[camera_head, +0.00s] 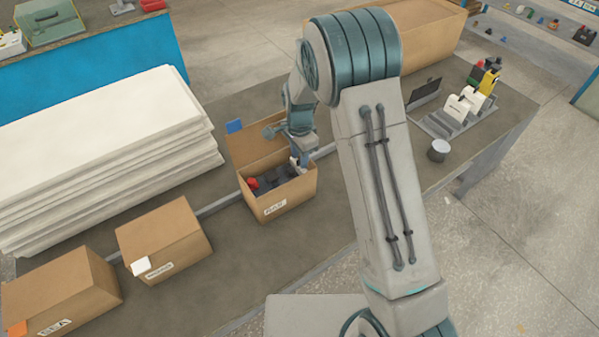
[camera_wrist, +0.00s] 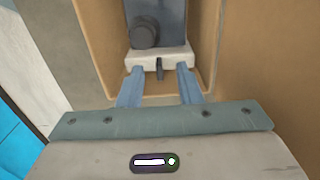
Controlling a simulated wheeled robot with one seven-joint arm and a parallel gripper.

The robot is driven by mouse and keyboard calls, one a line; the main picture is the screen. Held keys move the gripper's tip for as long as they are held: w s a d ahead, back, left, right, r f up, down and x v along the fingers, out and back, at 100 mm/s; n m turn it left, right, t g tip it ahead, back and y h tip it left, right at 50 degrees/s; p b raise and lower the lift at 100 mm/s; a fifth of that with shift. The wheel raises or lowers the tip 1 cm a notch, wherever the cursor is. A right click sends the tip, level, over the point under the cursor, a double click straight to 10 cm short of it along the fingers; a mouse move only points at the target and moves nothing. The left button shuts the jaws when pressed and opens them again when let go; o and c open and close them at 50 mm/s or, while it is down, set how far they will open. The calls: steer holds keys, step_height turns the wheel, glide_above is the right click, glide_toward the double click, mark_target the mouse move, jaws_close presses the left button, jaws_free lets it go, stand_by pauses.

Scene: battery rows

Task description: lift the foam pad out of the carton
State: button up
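The open carton (camera_head: 291,203) stands on the table in the middle of the head view, its flap up at the back. In the wrist view, a white block (camera_wrist: 178,60) that looks like the foam pad lies inside the carton (camera_wrist: 222,30), with a small dark tab at its near edge. A dark grey body (camera_wrist: 171,18) with a round knob lies beyond it. My gripper (camera_wrist: 159,73) reaches into the carton. Its two blue fingers are apart, tips at the block's near edge, with the tab between them. I cannot tell if they touch it. A red cap (camera_head: 253,183) shows inside the carton.
Two closed cartons (camera_head: 163,238) (camera_head: 62,290) stand to the left in front. A stack of white boards (camera_head: 100,150) lies behind them. A rack with white and yellow items (camera_head: 460,108) and a small grey cylinder (camera_head: 438,150) stand at the right. My arm hides part of the table.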

steer(key=shift+f, duration=0.55)
jaws_close()
steer(key=shift+r, duration=0.2)
